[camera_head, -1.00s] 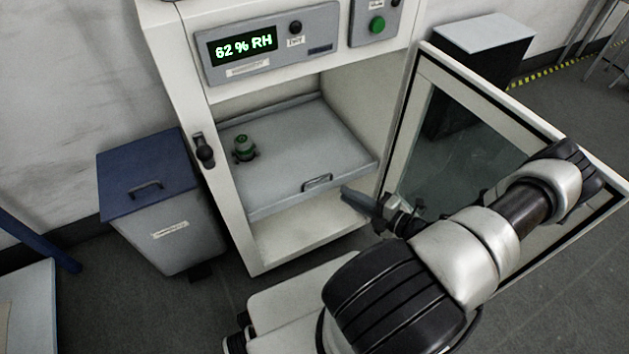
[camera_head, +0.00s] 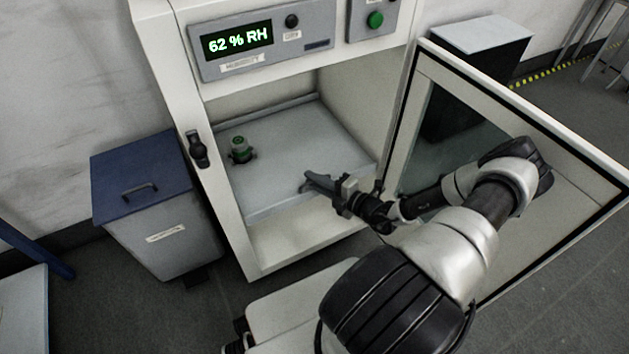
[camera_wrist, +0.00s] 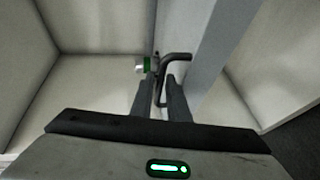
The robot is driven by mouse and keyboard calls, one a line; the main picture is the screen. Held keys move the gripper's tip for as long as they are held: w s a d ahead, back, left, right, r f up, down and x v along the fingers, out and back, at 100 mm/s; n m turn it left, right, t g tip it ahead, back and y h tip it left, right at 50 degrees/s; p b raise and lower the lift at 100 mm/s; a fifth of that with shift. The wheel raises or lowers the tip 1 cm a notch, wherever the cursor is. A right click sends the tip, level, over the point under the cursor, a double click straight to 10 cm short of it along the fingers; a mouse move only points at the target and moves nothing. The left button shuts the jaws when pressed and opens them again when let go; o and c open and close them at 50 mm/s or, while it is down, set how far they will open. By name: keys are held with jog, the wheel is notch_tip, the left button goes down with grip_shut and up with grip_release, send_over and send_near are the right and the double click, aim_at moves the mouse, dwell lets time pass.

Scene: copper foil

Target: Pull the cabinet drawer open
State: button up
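The cabinet drawer (camera_head: 285,140) is a shallow grey tray inside the open white cabinet (camera_head: 228,215). Its dark handle is hidden behind my gripper (camera_head: 308,181) in the head view. In the wrist view the handle (camera_wrist: 178,57) is a bent dark bar. My gripper's two dark fingers (camera_wrist: 161,95) are apart, with part of the handle showing in the gap between them. I cannot tell whether either finger touches it. A small green-and-grey object (camera_head: 240,150) stands on the drawer at the left; its green-and-white top also shows in the wrist view (camera_wrist: 141,64).
The cabinet's glazed door (camera_head: 565,150) stands open on the right, close beside my arm. A grey bin with a blue lid (camera_head: 145,180) stands left of the cabinet. A black box with a light top (camera_head: 480,40) is behind the door. The space below the drawer is empty.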

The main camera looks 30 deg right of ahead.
grip_shut()
dwell(1.3)
